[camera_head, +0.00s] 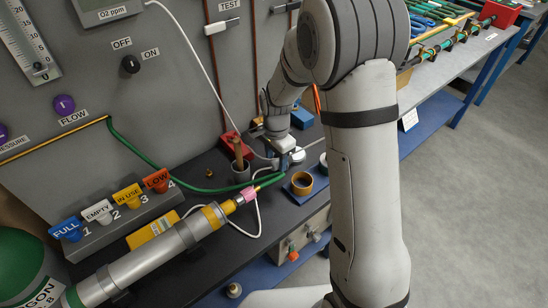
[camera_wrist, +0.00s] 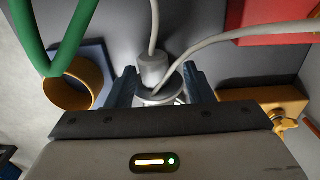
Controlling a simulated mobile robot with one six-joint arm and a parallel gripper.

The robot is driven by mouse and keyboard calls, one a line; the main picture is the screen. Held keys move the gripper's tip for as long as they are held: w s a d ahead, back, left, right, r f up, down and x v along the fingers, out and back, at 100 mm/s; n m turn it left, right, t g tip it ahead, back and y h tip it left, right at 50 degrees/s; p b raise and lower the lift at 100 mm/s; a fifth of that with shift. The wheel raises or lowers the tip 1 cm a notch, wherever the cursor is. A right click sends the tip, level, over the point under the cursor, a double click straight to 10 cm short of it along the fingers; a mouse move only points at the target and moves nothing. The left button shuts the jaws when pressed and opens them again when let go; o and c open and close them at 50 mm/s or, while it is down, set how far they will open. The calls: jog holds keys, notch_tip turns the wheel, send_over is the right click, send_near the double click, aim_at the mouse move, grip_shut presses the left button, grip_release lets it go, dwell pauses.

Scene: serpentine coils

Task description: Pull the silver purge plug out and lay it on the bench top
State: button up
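The silver purge plug (camera_wrist: 154,68), a short cylinder, shows at the centre of the wrist view, with a pale cord or tube rising from its top. A wider silver disc lies just below it, partly hidden by my gripper body. My gripper (camera_wrist: 161,76) has its two dark blue fingers spread, one on each side of the plug, with gaps visible. In the head view my gripper (camera_head: 286,161) is low over the dark bench top (camera_head: 213,249), near its front edge. A rounded silver part (camera_head: 297,156) shows beside it; how the plug is seated is hidden.
A brass-coloured ring (camera_head: 302,183) sits on a blue pad near the bench edge; it also shows in the wrist view (camera_wrist: 72,88). A green hose (camera_head: 205,190) and white tubing run close by. A red holder (camera_head: 233,144) stands behind. Some dark bench is bare.

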aim_at(276, 160)
jog(key=shift+o, duration=0.4)
jog(key=shift+r, duration=3.9)
jog(key=shift+s+d+r, duration=0.15)
jog(key=shift+s+r, duration=0.05)
jog(key=shift+r, duration=0.1)
jog(key=s+d+r+n+t, duration=0.1)
jog(key=s+d+r+n, duration=0.2)
jog(key=s, duration=0.4)
jog(key=s+d+r+n, duration=0.3)
jog(key=s+n, duration=0.1)
jog(key=s, duration=0.3)
jog(key=s+d+r+n+t, duration=0.1)
jog(key=s+d+r+n, duration=0.2)
jog(key=s, duration=0.4)
jog(key=shift+s+d+r+n+t, duration=0.15)
jog(key=shift+s+d+n+t, duration=0.15)
jog(key=shift+n, duration=0.3)
jog(key=shift+a, duration=0.1)
